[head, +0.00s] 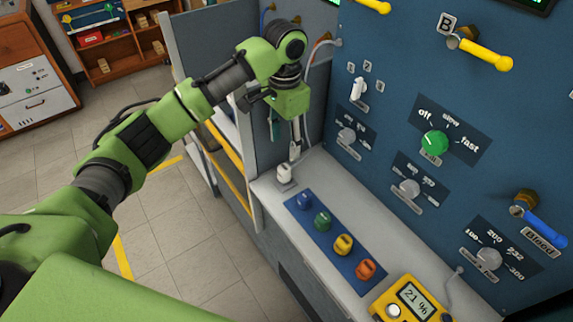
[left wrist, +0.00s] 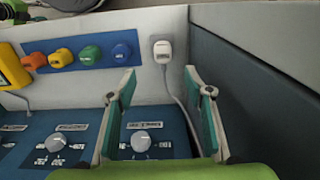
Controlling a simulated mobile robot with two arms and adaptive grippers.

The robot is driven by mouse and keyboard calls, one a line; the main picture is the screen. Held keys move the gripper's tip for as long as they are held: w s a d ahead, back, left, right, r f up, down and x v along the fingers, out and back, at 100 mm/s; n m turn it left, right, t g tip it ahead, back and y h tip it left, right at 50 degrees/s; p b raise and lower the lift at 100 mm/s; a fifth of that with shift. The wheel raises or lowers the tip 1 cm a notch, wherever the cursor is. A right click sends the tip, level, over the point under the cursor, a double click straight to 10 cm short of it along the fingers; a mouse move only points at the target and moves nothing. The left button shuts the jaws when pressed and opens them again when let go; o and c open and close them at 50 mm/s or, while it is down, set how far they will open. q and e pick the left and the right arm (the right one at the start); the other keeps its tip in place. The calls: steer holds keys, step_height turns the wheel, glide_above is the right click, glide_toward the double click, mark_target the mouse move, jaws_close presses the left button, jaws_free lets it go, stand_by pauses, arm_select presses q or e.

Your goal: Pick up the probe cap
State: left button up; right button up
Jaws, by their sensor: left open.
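A small white cap-like piece (head: 284,173) with a cable stands on a grey plate at the far left end of the bench; I take it for the probe cap. My right gripper is in neither view.
A blue mat (head: 312,232) beside the white piece holds blue, green, yellow and orange knob-like pieces. A yellow meter (head: 412,300) reads 21 %. The blue panel (head: 390,75) with knobs and levers rises behind the bench. A grey side wall (left wrist: 250,85) stands close to the gripper.

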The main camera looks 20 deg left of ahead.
arm_select(q)
glide_above(284, 167)
steer(key=f, duration=0.3)
steer(key=s+f, duration=0.1)
steer(key=f, duration=0.1)
steer(key=shift+d, duration=0.2)
steer(key=f, duration=0.1)
steer(key=f+p, duration=0.1)
steer(key=shift+w+a+f, duration=0.1)
steer(key=shift+w+f, duration=0.2)
steer(key=shift+f, duration=0.1)
step_height(284, 167, down, 3)
steer(key=shift+w+r+p, duration=0.15)
steer(key=shift+r+p, duration=0.05)
steer(key=shift+p, duration=0.25)
steer(key=shift+f, duration=0.5)
steer(key=c, duration=1.2)
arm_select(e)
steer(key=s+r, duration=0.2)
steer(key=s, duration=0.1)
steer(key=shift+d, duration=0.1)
